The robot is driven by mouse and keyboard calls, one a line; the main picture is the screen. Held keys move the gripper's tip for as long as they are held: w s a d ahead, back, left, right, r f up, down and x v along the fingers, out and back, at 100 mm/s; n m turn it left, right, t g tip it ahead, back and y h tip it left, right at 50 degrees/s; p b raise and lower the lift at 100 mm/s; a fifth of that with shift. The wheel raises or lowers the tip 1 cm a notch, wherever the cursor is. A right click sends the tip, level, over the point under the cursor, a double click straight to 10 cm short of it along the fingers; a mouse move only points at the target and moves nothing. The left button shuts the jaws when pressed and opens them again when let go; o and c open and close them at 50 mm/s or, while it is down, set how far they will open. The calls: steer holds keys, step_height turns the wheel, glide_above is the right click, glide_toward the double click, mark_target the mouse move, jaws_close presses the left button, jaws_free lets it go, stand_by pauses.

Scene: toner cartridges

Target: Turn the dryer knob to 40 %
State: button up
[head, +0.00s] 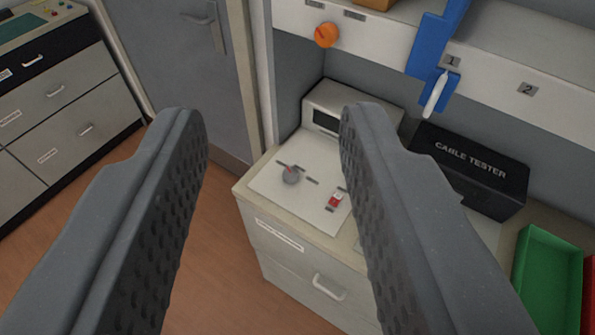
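A larger orange knob (326,35) is on the front edge of the shelf above. I cannot read a label that tells which one is the dryer knob, and any scale is too small to read. My gripper (270,112) is open and empty.
A red and white switch (337,198) is right of the grey knob. A black cable tester box (468,170), a green bin (548,280) and a blue bracket with a white handle (435,92) are further right. A grey door (185,60) and drawers (70,100) stand left; floor between is clear.

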steer(key=o, duration=0.5)
steer(key=shift+w, duration=0.25)
steer(key=n+g+y+p, duration=0.2)
steer(key=n+g+p, duration=0.4)
steer(key=g, duration=0.6)
glide_above(291, 173)
steer(key=s+d, duration=0.3)
steer(key=s, duration=0.2)
step_height(291, 173, down, 40)
steer(key=x, duration=0.9)
steer(key=p+x, duration=0.1)
steer(key=x, duration=0.3)
steer(key=shift+w+a+f, duration=0.15)
steer(key=shift+w+a, duration=0.15)
steer(key=shift+w, duration=0.2)
